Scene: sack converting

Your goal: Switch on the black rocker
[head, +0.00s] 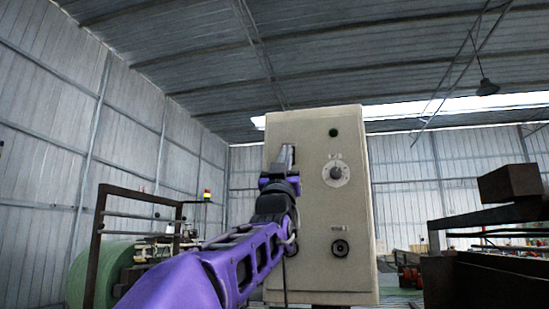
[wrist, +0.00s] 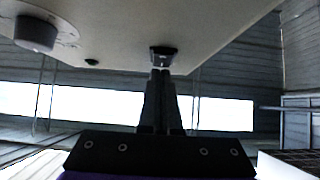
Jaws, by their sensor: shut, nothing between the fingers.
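The black rocker (wrist: 163,52) sits on the beige face of a control box (head: 312,208); the box face also shows in the wrist view (wrist: 200,18). In the head view the rocker is hidden behind my gripper (head: 287,150). My gripper is shut and empty, in front of the upper left of the box face. In the wrist view the closed fingertips (wrist: 162,72) are right at the near edge of the rocker. I cannot tell whether they touch it or which way the rocker is tipped.
A round knob (head: 336,173) on a pale dial, a dark green lamp (head: 333,132) and a black round fitting (head: 340,248) share the box face. Dark machinery (head: 490,250) stands at the right. A green roll (head: 92,275) and brown frame (head: 98,245) stand at the left.

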